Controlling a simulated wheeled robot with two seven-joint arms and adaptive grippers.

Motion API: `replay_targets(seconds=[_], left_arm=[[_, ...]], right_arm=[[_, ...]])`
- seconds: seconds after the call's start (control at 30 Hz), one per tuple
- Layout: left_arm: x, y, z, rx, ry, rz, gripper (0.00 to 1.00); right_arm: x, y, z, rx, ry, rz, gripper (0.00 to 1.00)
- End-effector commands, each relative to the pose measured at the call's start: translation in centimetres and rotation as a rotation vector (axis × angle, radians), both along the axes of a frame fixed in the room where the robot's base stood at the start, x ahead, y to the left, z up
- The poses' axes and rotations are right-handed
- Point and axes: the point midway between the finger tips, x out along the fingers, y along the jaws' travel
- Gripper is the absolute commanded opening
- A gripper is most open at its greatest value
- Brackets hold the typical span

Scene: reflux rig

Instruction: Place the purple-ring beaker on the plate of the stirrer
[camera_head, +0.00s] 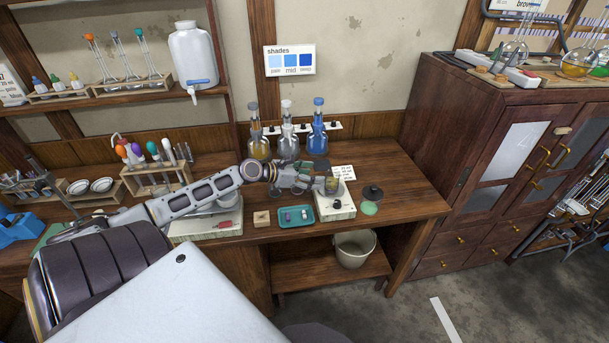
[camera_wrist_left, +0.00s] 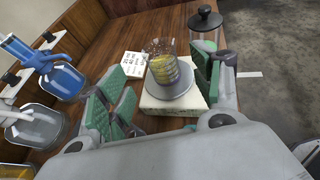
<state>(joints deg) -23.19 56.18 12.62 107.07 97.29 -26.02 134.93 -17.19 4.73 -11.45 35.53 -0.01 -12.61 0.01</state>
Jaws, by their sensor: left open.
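A clear beaker with yellow contents (camera_wrist_left: 172,72) stands upright on the round grey plate (camera_wrist_left: 163,97) of the white stirrer (camera_wrist_left: 160,107). I cannot make out a purple ring on it. In the head view the beaker (camera_head: 332,185) shows small above the stirrer (camera_head: 336,207), at the end of my left arm. My left gripper (camera_head: 312,179) is open. In the left wrist view its green-padded fingers stand apart, one to each side in front of the beaker, with gaps visible between pads and glass. My right gripper is not in view.
A black-lidded jar (camera_head: 372,193) stands right of the stirrer near the bench edge. A teal tray (camera_head: 296,216) with small items and a wooden block (camera_head: 261,218) lie to the left. Several flasks, including a blue one (camera_head: 318,138), stand behind. A label card (camera_head: 344,172) is beside the stirrer.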

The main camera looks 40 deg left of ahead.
Motion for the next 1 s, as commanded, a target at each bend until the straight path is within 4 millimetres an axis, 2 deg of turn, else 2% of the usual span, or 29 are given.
replay_targets(seconds=[0.4, 1.0], left_arm=[[-1.8, 0.8, 0.9, -0.001, -0.001, 0.000, 0.66], [-2.1, 1.0, 1.0, 0.000, 0.000, 0.000, 0.66]], right_arm=[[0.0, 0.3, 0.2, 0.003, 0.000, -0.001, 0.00], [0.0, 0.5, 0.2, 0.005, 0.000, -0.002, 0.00]])
